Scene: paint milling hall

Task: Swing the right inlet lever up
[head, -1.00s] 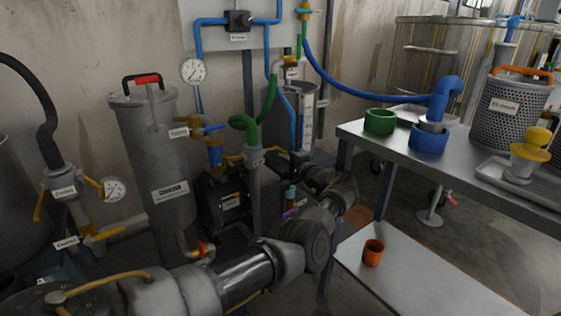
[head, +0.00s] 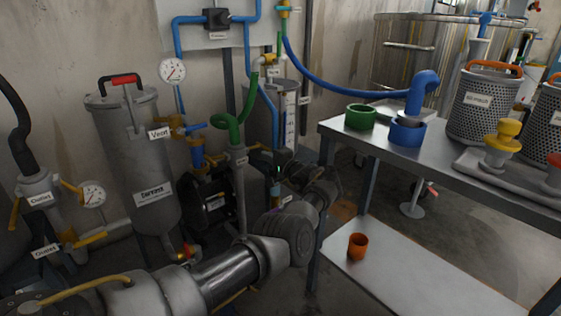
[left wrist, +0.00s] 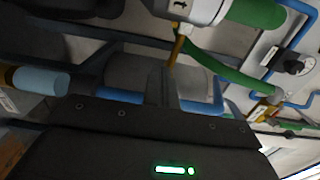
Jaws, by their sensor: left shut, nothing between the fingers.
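No lever with a readable "inlet" label shows, so I cannot tell which one is the right inlet lever. In the left wrist view a yellow lever (left wrist: 178,47) hangs under a white labelled fitting beside a green pipe. A second yellow handle (left wrist: 262,109) is further right. My left gripper (left wrist: 162,86) is shut and empty, below the first yellow lever and apart from it.
A grey canister (head: 140,165) and a black pump (head: 207,198) stand left of the gripper. A blue hose (head: 340,87) crosses above. A steel table (head: 440,165) with green and blue cups is right. An orange cup (head: 357,246) stands on its lower shelf.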

